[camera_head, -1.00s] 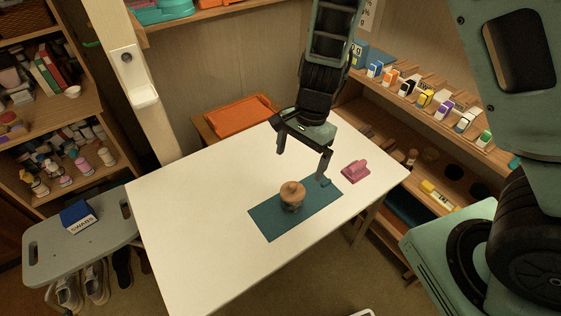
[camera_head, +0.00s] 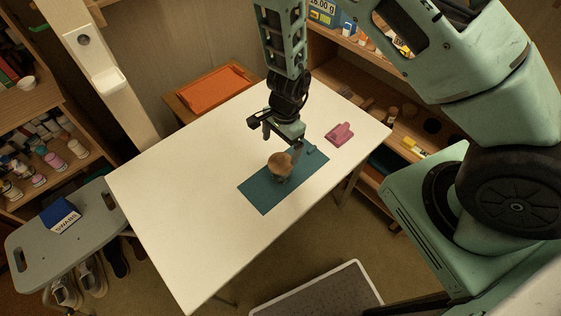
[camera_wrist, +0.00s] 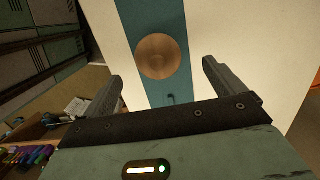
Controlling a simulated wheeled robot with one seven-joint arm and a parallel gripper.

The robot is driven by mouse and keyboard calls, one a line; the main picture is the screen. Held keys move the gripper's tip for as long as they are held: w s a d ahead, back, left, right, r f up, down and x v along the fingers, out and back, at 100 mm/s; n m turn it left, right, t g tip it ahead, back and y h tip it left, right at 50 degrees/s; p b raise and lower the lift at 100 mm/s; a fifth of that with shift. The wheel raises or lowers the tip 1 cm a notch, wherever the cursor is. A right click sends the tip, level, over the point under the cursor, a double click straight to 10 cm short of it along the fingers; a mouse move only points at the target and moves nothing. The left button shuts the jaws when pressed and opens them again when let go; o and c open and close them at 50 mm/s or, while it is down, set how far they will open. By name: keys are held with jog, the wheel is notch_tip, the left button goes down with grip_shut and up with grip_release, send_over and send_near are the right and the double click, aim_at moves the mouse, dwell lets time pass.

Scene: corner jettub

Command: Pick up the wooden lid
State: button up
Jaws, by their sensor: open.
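The wooden lid (camera_head: 281,160) is round and brown, and it sits on top of a small container on the teal mat (camera_head: 262,196). The container is mostly hidden beneath it. In the wrist view the lid (camera_wrist: 157,56) shows from above as a brown disc, ahead of the fingers and slightly left of the middle between them. My gripper (camera_head: 282,138) is open and empty, just behind the lid in the head view. Its two fingers (camera_wrist: 160,82) are spread wide in the wrist view. I see no contact with the lid.
The mat lies on a white table (camera_head: 170,215) with clear room at left. A pink object (camera_head: 339,134) stands right of the mat. A small teal item (camera_head: 311,148) lies at the mat's far end. An orange tray (camera_head: 214,88) is behind the table, and shelves stand at right.

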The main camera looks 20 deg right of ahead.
aim_at(280, 157)
jog(key=shift+s+a+f+p, duration=0.15)
jog(key=shift+f+p, duration=0.1)
jog(key=shift+f, duration=1.15)
jog(key=shift+s+f+p, duration=0.15)
jog(key=shift+f+p, duration=0.05)
jog(key=shift+f, duration=1.2)
jog(key=c, duration=1.1)
